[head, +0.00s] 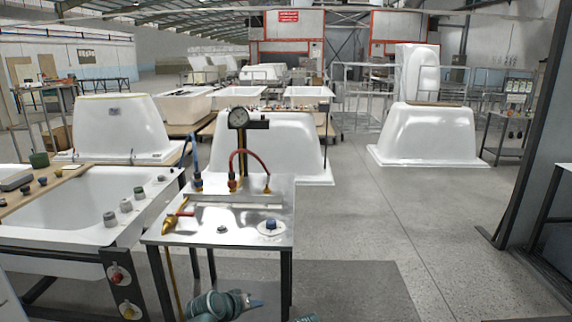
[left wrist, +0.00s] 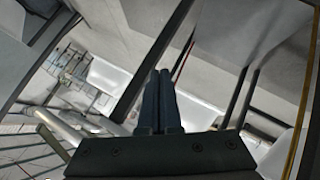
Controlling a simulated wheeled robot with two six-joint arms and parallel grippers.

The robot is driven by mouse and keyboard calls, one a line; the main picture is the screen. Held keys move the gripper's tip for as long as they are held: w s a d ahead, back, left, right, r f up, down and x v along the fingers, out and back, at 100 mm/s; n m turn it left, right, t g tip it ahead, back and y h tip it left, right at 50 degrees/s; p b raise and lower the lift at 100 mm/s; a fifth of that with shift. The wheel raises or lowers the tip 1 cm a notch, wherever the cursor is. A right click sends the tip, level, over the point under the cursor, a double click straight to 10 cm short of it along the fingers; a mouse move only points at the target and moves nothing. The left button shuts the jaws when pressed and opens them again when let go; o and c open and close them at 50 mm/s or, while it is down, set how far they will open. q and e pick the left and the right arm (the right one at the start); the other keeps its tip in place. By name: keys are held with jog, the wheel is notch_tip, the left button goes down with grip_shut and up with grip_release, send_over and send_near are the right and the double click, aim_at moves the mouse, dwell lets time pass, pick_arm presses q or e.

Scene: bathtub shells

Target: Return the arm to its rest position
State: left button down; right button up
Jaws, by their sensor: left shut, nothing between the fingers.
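My left gripper (head: 256,303) is low at the bottom of the head view, just in front of the metal test table. Part of my teal left arm shows beside it. In the left wrist view its two dark fingers (left wrist: 160,82) lie together, shut and empty, touching nothing that I can see. My right gripper does not show; only a small teal piece of my body is at the bottom edge.
A white tub (head: 75,195) with knobs stands left. White tub shells (head: 428,135) stand behind. The floor (head: 400,215) to the right is clear.

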pick_arm(q)
jog(key=s+a+f+m+g+y, duration=0.1)
jog(key=s+a+f+g+y, duration=0.25)
jog(key=s, duration=0.35)
jog(key=s+a+f+m+g+y, duration=0.2)
jog(key=s+a+f+g, duration=0.2)
jog(key=s, duration=0.3)
jog(key=s+d+r+m+p, duration=0.1)
jog(key=s+d+r+p, duration=0.1)
jog(key=r+p, duration=0.4)
jog(key=s+d+r+m+g+p, duration=0.1)
jog(key=s+d+r+p, duration=0.1)
jog(key=d+r+p, duration=0.3)
jog(key=s+d+r+m+p, duration=0.1)
jog(key=s+d+r+p, duration=0.1)
jog(key=r+p, duration=0.7)
jog(key=shift+s+d+y, duration=0.25)
jog(key=shift+d+y, duration=0.2)
jog(key=shift+d, duration=0.25)
